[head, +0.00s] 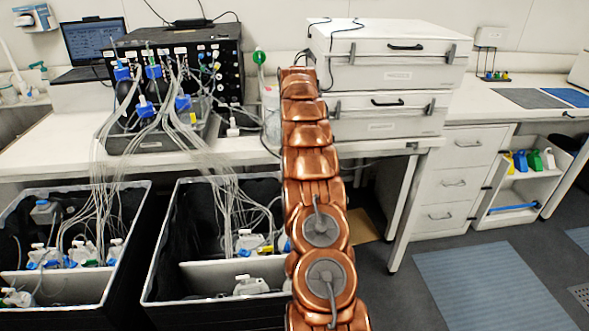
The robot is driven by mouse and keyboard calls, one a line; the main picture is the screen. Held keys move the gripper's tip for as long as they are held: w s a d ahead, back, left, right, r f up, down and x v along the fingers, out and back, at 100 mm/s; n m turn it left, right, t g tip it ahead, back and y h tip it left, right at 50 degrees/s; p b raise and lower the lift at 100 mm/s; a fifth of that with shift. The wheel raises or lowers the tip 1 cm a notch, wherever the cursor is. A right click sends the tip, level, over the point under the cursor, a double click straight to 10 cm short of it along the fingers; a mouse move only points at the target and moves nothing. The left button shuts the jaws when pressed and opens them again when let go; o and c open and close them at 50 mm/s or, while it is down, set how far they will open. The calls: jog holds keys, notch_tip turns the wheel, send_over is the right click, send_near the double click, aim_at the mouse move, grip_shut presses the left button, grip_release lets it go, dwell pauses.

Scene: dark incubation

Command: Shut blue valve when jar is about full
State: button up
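My copper-coloured segmented arm rises through the middle of the head view, and its far end stops in front of the bench. My gripper does not show; it seems hidden behind the arm links. A translucent jar (271,112) stands on the bench just left of the arm, partly covered by it. Its fill level cannot be made out. Several blue fittings, one of them at the upper left of the tubing (122,73), sit in front of the black control box (178,55). I cannot tell which one is the blue valve.
Two dark bins (150,215) with tubing and bottles stand below the bench at left. Stacked white incubator boxes (385,75) sit right of the arm. White drawers (450,185) and a small shelf (540,180) are farther right. The floor at lower right is clear apart from mats.

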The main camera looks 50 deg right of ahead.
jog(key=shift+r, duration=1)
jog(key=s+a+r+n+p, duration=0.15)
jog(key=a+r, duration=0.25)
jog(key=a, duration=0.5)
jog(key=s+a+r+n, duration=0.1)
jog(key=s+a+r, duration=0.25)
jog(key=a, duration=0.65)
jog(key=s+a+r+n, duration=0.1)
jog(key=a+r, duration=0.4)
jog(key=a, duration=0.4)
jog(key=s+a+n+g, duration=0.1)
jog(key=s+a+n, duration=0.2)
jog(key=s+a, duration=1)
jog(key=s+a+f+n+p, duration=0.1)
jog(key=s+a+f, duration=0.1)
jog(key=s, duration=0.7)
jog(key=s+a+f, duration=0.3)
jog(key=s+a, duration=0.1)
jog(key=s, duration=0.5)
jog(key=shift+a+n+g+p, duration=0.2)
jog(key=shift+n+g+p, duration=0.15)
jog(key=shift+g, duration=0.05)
